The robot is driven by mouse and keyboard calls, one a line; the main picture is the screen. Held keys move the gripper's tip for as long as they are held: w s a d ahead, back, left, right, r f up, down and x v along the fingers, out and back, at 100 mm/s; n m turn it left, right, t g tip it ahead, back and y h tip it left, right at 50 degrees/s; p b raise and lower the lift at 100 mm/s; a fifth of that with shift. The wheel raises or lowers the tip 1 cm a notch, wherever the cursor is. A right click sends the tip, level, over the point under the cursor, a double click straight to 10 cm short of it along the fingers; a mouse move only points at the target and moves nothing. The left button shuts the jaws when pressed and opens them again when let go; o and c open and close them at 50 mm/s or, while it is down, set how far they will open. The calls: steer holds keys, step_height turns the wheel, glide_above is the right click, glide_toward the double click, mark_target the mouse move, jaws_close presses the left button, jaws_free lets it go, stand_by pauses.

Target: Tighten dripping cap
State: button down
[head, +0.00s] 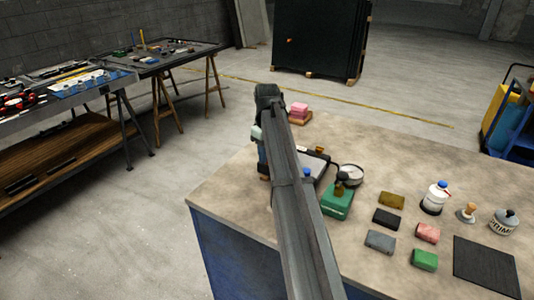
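A white bottle (436,196) with a blue cap (443,184) and a red detail stands upright at the right of the bench, with a dark patch at its base. A green container (338,202) with a dark top stands just right of my arm. Another small blue cap or knob (307,172) shows beside my arm, at a dark-edged tray (316,159). No drip can be made out on any cap. My gripper (265,177) points down near the bench's far left edge, away from the white bottle. Its fingers are too small and partly hidden to read.
The bench (236,189) also holds a round gauge-like dish (351,174), several coloured blocks (380,241), a brush-like knob (467,212), a tin marked PRIME (504,223) and a dark mat (486,268). Pink blocks (299,109) lie at the far edge.

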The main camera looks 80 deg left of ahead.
steer(key=c, duration=0.8)
jaws_free()
steer(key=shift+r, duration=0.15)
step_height(320, 180, up, 14)
steer(key=shift+f, duration=0.2)
